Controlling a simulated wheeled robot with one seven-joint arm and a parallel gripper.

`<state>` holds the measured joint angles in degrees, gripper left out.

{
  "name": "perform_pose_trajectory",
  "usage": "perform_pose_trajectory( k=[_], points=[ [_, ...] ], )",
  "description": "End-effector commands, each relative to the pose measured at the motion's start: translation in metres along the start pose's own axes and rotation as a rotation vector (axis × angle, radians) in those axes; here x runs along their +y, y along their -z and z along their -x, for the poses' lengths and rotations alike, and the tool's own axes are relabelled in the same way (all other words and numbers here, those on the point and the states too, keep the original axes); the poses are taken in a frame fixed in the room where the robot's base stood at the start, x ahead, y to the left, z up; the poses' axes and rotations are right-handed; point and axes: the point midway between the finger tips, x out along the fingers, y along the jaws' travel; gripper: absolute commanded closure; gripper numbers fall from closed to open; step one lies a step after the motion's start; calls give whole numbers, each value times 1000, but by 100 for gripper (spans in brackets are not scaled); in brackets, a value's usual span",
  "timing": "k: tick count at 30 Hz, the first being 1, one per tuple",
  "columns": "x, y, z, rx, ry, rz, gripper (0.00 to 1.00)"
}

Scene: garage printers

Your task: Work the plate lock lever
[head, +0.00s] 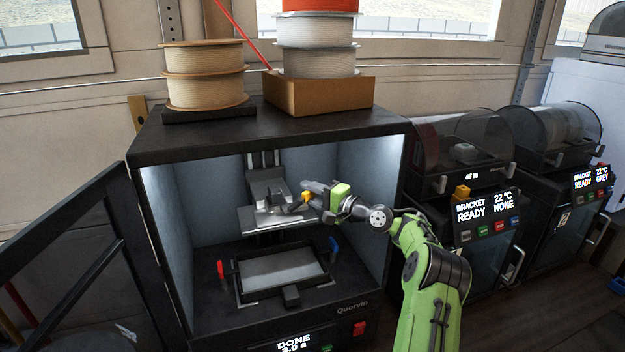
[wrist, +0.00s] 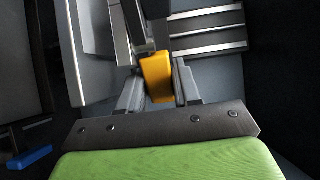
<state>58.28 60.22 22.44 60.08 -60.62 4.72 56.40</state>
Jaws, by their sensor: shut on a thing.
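The plate lock lever has a yellow-orange handle (head: 306,197), which also shows in the wrist view (wrist: 157,78). It sits at the front right of the grey plate carrier (head: 268,190), above the flat build plate (head: 275,221) inside the open printer. My gripper (head: 312,193) reaches in from the right. Its two fingers (wrist: 158,90) stand on either side of the yellow handle and are shut on it. The joint of the lever is partly hidden behind the handle and the fingers.
The open printer (head: 270,137) has its door (head: 92,262) swung out to the left. Below the plate is a tray (head: 240,283) with a red lever (head: 220,269) and a blue lever (head: 334,245). Two more printers stand at the right. Spools (head: 203,91) sit on top.

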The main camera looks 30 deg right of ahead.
Motion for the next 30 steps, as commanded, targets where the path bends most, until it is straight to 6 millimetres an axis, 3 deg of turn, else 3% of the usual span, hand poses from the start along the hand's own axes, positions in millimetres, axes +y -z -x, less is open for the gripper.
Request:
perform_pose_trajectory(
  k=[23, 24, 27, 30],
  points=[
    [0, 1, -3, -81, 0, -2, 98],
    [0, 1, -3, -81, 0, -2, 62],
    [0, 1, -3, -81, 0, -2, 47],
    [0, 1, -3, -82, 0, -1, 47]
  ],
)
